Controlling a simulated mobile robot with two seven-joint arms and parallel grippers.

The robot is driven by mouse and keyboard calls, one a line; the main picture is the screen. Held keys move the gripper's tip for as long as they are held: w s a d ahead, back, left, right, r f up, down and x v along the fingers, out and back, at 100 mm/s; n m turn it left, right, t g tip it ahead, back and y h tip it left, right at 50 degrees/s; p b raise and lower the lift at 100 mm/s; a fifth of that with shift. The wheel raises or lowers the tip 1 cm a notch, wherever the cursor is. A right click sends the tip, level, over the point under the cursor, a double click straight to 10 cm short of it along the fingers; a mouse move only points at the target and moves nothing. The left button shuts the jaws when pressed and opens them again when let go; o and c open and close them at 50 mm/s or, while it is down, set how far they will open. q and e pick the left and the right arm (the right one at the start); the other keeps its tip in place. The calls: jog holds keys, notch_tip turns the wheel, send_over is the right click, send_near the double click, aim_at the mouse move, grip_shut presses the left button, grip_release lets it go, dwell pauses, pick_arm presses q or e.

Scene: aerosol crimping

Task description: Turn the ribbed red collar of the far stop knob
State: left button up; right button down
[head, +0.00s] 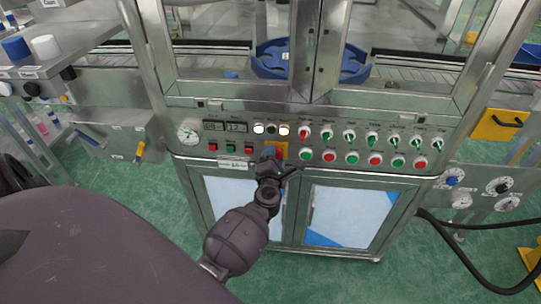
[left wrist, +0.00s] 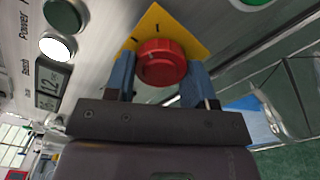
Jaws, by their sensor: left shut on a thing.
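The red stop knob (left wrist: 160,62) with its round collar stands on a yellow plate (left wrist: 156,24) in the left wrist view. My left gripper (left wrist: 158,76) has its two blue fingers on either side of the collar and is shut on it. In the head view the yellow plate (head: 281,148) shows below the lit lamps, and my left gripper (head: 273,158) reaches it from the front and hides most of the knob. The collar's ribs are hard to make out. My right gripper is not in view.
Rows of red and green buttons and switches (head: 352,157) lie right of the knob. Two small displays (head: 225,127) and a round gauge (head: 188,131) are to the left. Cabinet doors (head: 340,211) are below. A blue star wheel (head: 310,66) stands behind the glass.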

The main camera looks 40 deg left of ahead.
pick_arm(q)
jog(key=shift+r+m+p, duration=0.1)
jog(key=shift+m+p, duration=0.5)
jog(key=shift+m, duration=0.5)
jog(key=o, duration=0.9)
jog(key=shift+o, duration=0.2)
jog(key=v, duration=1)
jog(key=shift+s+d+p, duration=0.3)
jog(key=shift+p, duration=0.15)
